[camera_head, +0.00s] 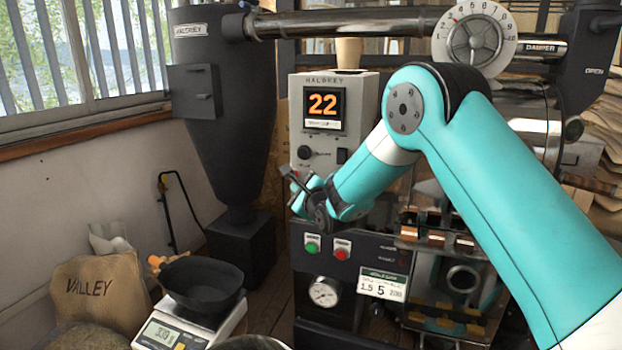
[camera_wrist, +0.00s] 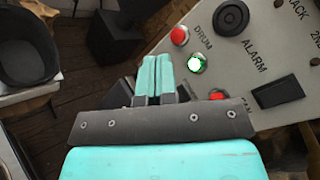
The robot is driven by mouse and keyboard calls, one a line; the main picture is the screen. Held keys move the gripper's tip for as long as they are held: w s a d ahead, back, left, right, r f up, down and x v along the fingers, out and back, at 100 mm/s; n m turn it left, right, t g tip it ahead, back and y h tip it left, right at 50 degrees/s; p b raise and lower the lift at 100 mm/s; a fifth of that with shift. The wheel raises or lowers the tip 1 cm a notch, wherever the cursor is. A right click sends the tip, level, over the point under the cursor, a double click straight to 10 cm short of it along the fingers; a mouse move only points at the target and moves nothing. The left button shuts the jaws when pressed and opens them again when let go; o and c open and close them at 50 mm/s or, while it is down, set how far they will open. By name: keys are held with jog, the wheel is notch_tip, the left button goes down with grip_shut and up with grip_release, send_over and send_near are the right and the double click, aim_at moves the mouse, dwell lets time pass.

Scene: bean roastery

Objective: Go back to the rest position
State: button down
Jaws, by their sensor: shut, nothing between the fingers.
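My gripper (camera_head: 298,187) is at the end of my teal arm in the head view, in front of the grey control box (camera_head: 365,95) with the orange "22" display (camera_head: 324,103). In the wrist view my gripper (camera_wrist: 157,66) has its two teal fingers together, with nothing between them. The fingertips appear beside the control panel (camera_wrist: 225,85). Near them are a lit green button (camera_wrist: 197,64), a red button (camera_wrist: 180,36) by the word DRUM, and another red button (camera_wrist: 217,95), partly hidden by my gripper. I cannot tell whether the fingers touch the panel.
A scale (camera_head: 165,334) bears a black bowl (camera_head: 203,284) at the lower left, beside a VALLEY sack (camera_head: 98,292). A dark hopper (camera_head: 225,110) stands left of the control box. The roaster's damper dial (camera_head: 474,32) and pipe (camera_head: 345,24) are above my arm. Wooden floor shows between.

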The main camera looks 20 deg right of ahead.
dwell(0.3)
jog(key=s+a+r+n+g+y, duration=0.1)
jog(key=s+a+r+n+g, duration=0.1)
jog(key=s+n+g, duration=0.3)
jog(key=s+a+r+n+p, duration=0.1)
jog(key=s+r+n, duration=0.1)
jog(key=s+n, duration=0.3)
jog(key=s+a+r+n+g+y, duration=0.1)
jog(key=s+a+r+n+g, duration=0.15)
jog(key=s, duration=0.45)
jog(key=s+d+r+n+g+p, duration=0.1)
jog(key=s+n+g, duration=0.8)
jog(key=s+n, duration=1)
jog(key=s+d, duration=0.1)
jog(key=s, duration=1)
jog(key=shift+s+h, duration=0.3)
jog(key=shift+h, duration=0.1)
jog(key=shift+g, duration=0.25)
